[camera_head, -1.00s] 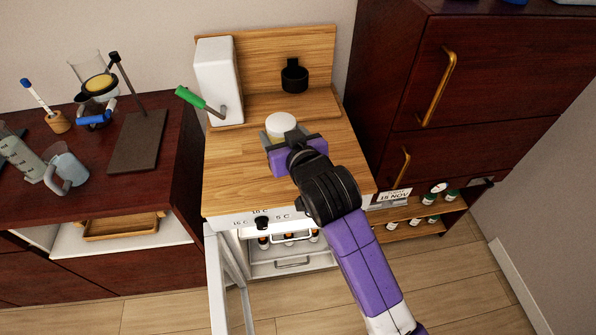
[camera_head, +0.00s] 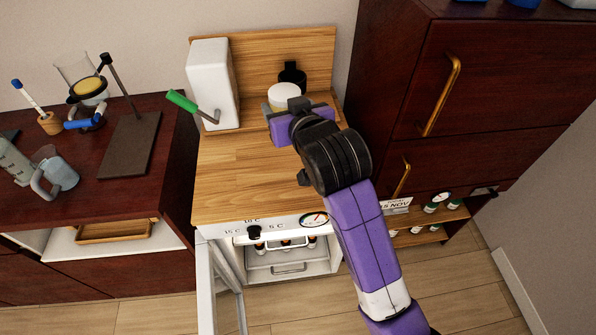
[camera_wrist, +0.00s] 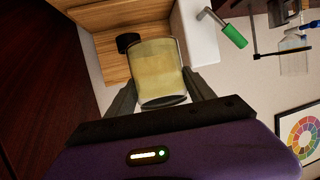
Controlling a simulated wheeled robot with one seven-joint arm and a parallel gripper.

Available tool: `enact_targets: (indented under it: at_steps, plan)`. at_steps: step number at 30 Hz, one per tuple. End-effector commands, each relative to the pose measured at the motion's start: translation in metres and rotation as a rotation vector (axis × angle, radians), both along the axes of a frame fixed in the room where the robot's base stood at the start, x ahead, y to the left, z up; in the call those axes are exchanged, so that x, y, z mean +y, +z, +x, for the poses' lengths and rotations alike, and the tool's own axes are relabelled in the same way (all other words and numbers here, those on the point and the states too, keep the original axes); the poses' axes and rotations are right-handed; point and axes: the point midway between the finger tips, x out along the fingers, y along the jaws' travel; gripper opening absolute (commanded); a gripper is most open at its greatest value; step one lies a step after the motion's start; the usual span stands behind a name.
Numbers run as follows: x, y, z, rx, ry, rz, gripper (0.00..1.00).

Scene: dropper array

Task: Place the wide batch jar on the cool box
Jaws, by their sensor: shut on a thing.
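The cool box has a white front panel (camera_head: 285,229) with a black knob and temperature marks. Whether the jar touches the wood or hangs above it, I cannot tell. My gripper hides the jar's lower part in the head view.
A white dispenser with a green-handled crank (camera_head: 212,85) stands at the left rear of the top. A black holder (camera_head: 292,76) is behind the jar. The front of the top is clear. A dark red cabinet (camera_head: 450,100) rises at the right. The cool box door (camera_head: 222,285) hangs open.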

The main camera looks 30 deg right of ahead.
Motion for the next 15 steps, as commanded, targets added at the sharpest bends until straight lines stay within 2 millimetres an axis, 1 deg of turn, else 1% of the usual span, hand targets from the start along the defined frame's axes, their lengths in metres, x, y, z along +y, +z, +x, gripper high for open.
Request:
enact_targets:
  at_steps: [2,5,8,15]
  plan:
    - [0.0,0.0,0.0,-0.002,0.001,0.0,0.06]
    - [0.0,-0.01,-0.001,0.001,0.001,0.0,0.06]
    - [0.0,-0.03,-0.001,0.004,0.0,0.0,0.06]
    - [0.0,-0.088,-0.001,0.004,0.001,-0.001,0.06]
